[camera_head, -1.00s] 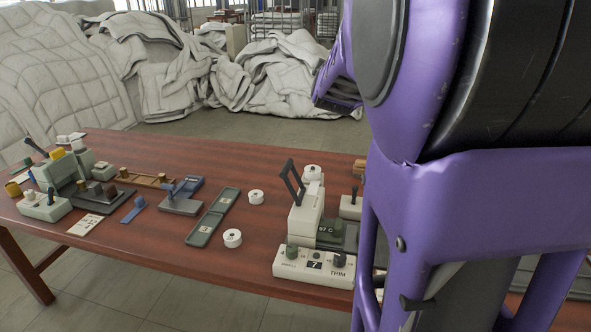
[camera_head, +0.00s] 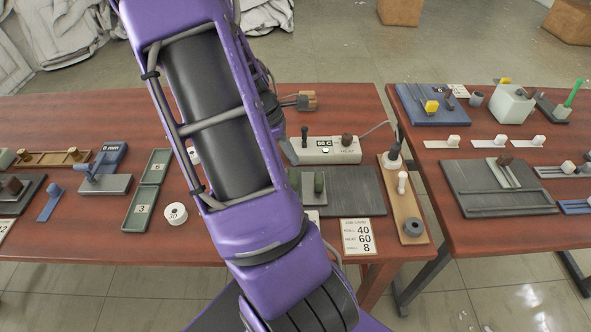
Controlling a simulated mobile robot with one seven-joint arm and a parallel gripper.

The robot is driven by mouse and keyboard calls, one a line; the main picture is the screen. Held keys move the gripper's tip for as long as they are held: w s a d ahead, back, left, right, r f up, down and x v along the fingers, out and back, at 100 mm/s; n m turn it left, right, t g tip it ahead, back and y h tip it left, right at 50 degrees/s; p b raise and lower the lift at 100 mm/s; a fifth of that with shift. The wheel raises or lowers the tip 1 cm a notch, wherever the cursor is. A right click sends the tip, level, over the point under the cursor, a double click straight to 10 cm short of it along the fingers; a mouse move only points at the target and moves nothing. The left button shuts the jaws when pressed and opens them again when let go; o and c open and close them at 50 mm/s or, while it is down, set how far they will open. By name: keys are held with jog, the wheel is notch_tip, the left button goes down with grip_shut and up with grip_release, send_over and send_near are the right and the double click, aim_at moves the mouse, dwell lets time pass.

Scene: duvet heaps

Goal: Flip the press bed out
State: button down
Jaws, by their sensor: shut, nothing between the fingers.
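A dark grey flat plate (camera_head: 350,188), possibly the press bed, lies on the brown table right of my arm.
A card reading 40, 60, 8 (camera_head: 357,237) lies at the front edge. A second table (camera_head: 500,235) stands right, past a narrow gap.

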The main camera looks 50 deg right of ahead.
aim_at(312, 188)
jog(key=shift+s, duration=0.1)
jog(key=b+x, duration=0.1)
jog(key=x, duration=0.9)
dwell(0.4)
jog(key=s+d, duration=0.3)
jog(key=s, duration=0.1)
jog(key=s+d+b, duration=0.1)
jog(key=s+d, duration=0.6)
jog(key=shift+s, duration=0.35)
jog(key=shift+r, duration=0.1)
